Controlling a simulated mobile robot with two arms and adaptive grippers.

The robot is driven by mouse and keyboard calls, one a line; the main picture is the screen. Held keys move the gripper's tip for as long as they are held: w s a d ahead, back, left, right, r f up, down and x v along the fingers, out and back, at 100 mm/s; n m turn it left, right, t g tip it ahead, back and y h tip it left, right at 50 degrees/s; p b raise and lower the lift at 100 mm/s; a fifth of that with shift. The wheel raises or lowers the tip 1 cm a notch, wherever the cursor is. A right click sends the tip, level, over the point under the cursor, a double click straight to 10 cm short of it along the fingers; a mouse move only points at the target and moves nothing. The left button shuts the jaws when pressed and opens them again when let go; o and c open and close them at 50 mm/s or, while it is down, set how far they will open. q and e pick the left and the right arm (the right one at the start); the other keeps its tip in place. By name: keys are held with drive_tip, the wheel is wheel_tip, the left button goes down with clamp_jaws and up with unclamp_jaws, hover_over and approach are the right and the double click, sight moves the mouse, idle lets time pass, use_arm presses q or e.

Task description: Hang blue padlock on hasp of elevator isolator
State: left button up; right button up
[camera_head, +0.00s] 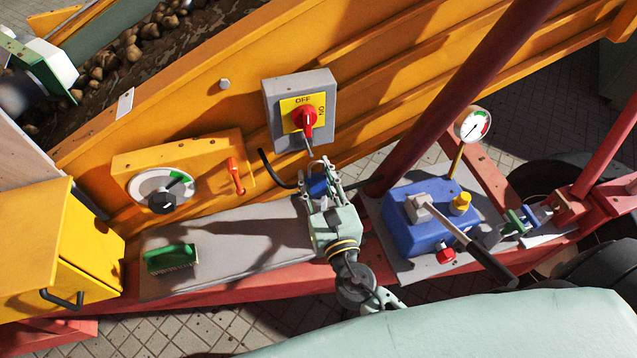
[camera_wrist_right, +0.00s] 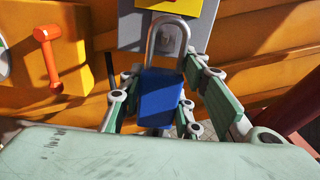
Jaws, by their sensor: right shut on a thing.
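The elevator isolator (camera_head: 273,106) is a grey box with a yellow plate marked OFF and ON and a red rotary knob (camera_head: 306,116). It is mounted on the orange side wall. A grey metal piece, possibly the hasp, shows just below the knob. My right gripper (camera_head: 319,177) is shut on the blue padlock (camera_wrist_right: 161,98) just below the isolator. In the right wrist view the padlock is upright between the fingers, its shackle (camera_wrist_right: 168,36) pointing up in front of the isolator's lower part.
A grey shelf (camera_head: 215,222) carries a green brush (camera_head: 170,258). A dial (camera_head: 161,191) and a red lever (camera_head: 236,176) are on the wall to the left. A blue pump unit (camera_head: 420,228) with a long handle and a dark red post stand to the right.

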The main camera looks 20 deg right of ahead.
drive_tip(key=shift+w+d+f+b, duration=0.15)
drive_tip(key=shift+w+f, duration=0.15)
drive_tip(key=shift+w, duration=0.6)
drive_tip(key=shift+w+a+f+b, duration=0.1)
drive_tip(key=shift+w+f, duration=0.15)
drive_tip(key=shift+w, duration=0.65)
drive_tip(key=shift+w+d+f+b, duration=0.15)
drive_tip(key=shift+w+f, duration=0.15)
drive_tip(key=shift+w, duration=0.6)
drive_tip(key=shift+a, duration=0.1)
drive_tip(key=o, duration=1.3)
drive_tip(key=shift+s, duration=0.15)
drive_tip(key=s, duration=1.1)
drive_tip(key=shift+s+a, duration=0.25)
drive_tip(key=shift+s, duration=0.15)
